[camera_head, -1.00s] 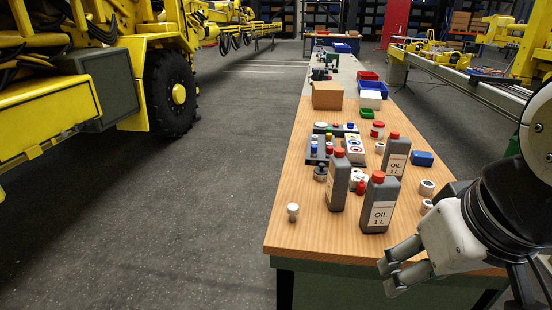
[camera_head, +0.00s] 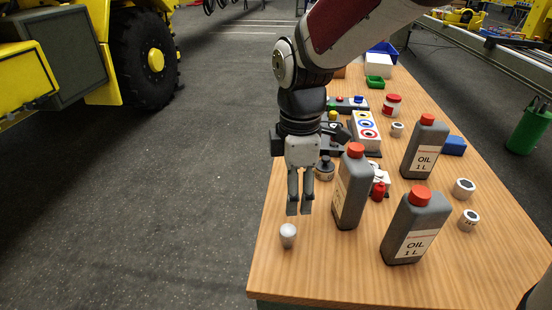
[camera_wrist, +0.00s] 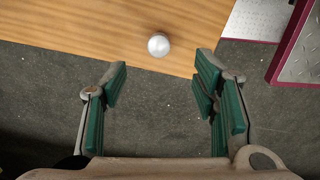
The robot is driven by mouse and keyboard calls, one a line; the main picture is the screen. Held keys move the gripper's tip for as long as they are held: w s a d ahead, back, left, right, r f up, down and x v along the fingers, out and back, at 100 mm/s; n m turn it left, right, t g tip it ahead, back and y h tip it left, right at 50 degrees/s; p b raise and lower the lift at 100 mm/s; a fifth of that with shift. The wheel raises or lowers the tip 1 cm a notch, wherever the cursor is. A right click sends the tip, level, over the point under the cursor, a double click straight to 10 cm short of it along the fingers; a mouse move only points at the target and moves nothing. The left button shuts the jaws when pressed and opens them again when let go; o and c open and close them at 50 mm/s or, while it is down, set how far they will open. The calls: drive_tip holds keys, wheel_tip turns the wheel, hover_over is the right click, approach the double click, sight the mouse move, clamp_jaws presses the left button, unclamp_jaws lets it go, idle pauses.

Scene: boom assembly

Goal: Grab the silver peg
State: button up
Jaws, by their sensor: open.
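The silver peg (camera_head: 288,235) stands upright near the left front corner of the wooden table (camera_head: 330,275). In the wrist view the peg (camera_wrist: 158,45) shows from above as a round, pale top close to the table edge. My gripper (camera_head: 299,209) points down above the table's left edge, a little above and beyond the peg in the head view. Its fingers are apart and empty, and they do not touch the peg. In the wrist view the open fingers with green pads (camera_wrist: 160,95) frame grey floor, and the peg lies just past their tips.
Grey oil bottles with red caps (camera_head: 352,190) stand to the right of my gripper, the nearest one close by. Small white-topped cylinders (camera_head: 463,188) and a blue box (camera_head: 454,146) lie farther right. The table is bare around the peg and along its front.

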sight(288, 230)
wheel_tip(288, 230, down, 8)
drive_tip(key=shift+a+f+b, duration=0.1)
drive_tip(key=shift+f+b, duration=0.05)
drive_tip(key=shift+b, duration=0.3)
drive_tip(key=shift+w+a+f+b, duration=0.1)
drive_tip(key=shift+a+f+b, duration=0.1)
drive_tip(key=shift+f, duration=1.1)
drive_tip(key=shift+a+f+b, duration=0.1)
drive_tip(key=shift+a+f, duration=0.1)
drive_tip(key=shift+f, duration=1.1)
clamp_jaws()
